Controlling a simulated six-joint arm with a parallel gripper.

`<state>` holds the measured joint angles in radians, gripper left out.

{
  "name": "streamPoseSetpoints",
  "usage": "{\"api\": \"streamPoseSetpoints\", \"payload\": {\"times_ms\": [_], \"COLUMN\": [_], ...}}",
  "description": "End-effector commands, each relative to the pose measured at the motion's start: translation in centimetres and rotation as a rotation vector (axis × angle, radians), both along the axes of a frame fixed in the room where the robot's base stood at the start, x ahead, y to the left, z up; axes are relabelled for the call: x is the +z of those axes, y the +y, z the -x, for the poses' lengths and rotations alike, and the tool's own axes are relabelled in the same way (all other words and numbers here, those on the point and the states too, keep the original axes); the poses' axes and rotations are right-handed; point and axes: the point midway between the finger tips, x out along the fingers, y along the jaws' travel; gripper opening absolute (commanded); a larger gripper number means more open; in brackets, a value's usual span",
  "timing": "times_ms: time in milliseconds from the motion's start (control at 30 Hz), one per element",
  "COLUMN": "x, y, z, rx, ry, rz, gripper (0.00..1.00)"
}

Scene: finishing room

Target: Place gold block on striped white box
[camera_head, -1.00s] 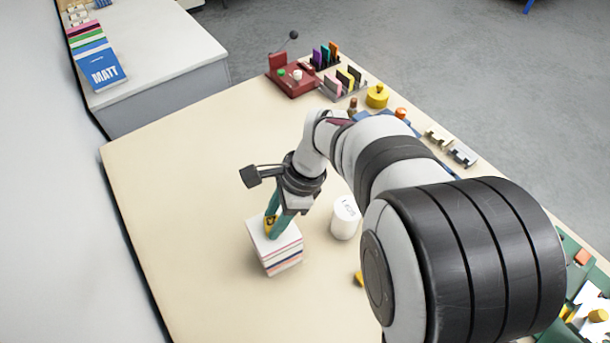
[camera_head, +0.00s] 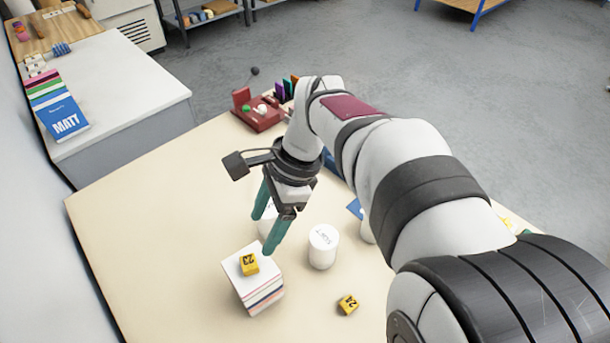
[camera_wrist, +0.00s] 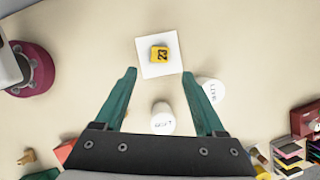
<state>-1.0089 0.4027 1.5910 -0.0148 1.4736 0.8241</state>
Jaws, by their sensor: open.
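A gold block marked 23 (camera_head: 249,263) rests on top of the striped white box (camera_head: 262,297), near the middle of its top. In the wrist view the gold block (camera_wrist: 160,54) sits inside the white top face (camera_wrist: 147,70). My gripper (camera_head: 264,233) is open and empty, above and behind the box, its teal fingers apart from the block. In the wrist view its fingertips (camera_wrist: 158,72) are spread wide with nothing held between them. A second gold block, marked 24 (camera_head: 348,304), lies on the table right of the box.
A white labelled cylinder (camera_head: 323,247) stands right of the box. Another white cylinder (camera_wrist: 163,118) shows between my fingers in the wrist view. A dark red stand (camera_head: 258,114) is at the table's back. The table's left side is clear.

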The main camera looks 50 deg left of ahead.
Motion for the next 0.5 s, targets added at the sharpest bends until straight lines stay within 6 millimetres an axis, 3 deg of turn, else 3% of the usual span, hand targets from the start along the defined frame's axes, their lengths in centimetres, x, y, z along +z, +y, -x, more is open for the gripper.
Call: {"api": "streamPoseSetpoints", "payload": {"times_ms": [100,267,333,367,433,467,500], "x": [1.6,2.1,2.5,2.9,3.8,4.1,4.0], "y": [-0.2,-0.4,-1.9,-3.5,-9.9,-13.3,-18.1], "z": [-0.6,-0.8,-1.9,-2.9,-5.6,-6.4,-6.7], "rx": [0.0,0.0,-0.012,-0.023,-0.056,-0.07,-0.087], "ry": [-0.001,-0.001,-0.014,-0.028,-0.085,-0.115,-0.158], "rz": [-0.002,0.0,-0.008,-0.015,-0.037,-0.045,-0.048], "gripper": [0.72,0.72,0.72,0.72,0.72,0.72,0.72]}}
